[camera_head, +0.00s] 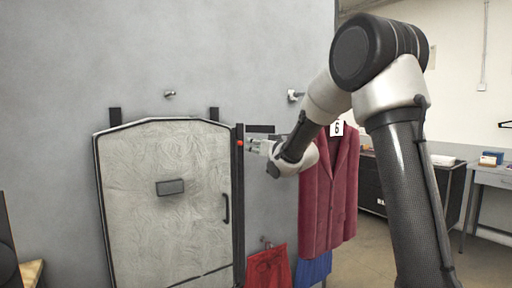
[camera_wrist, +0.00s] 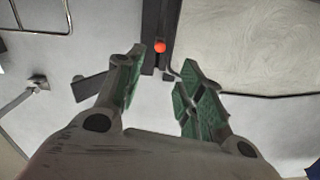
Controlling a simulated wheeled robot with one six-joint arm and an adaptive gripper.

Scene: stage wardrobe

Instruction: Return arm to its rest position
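My arm reaches from the right side of the head view toward the wall. My gripper (camera_head: 258,146) is at the right edge of a pale, patterned door-like panel (camera_head: 165,225), near a red knob (camera_head: 240,143) on a dark upright strip (camera_head: 239,200). In the wrist view my gripper (camera_wrist: 160,75) has its two green-padded fingers spread apart with nothing between them. The red knob (camera_wrist: 160,47) shows just beyond the fingertips, and I cannot tell whether they touch anything.
A maroon jacket (camera_head: 328,195) with a "6" tag hangs close behind my forearm. Red shorts (camera_head: 268,268) and a blue garment (camera_head: 313,270) hang below. A dark cabinet (camera_head: 390,185) and a table (camera_head: 490,177) stand at right.

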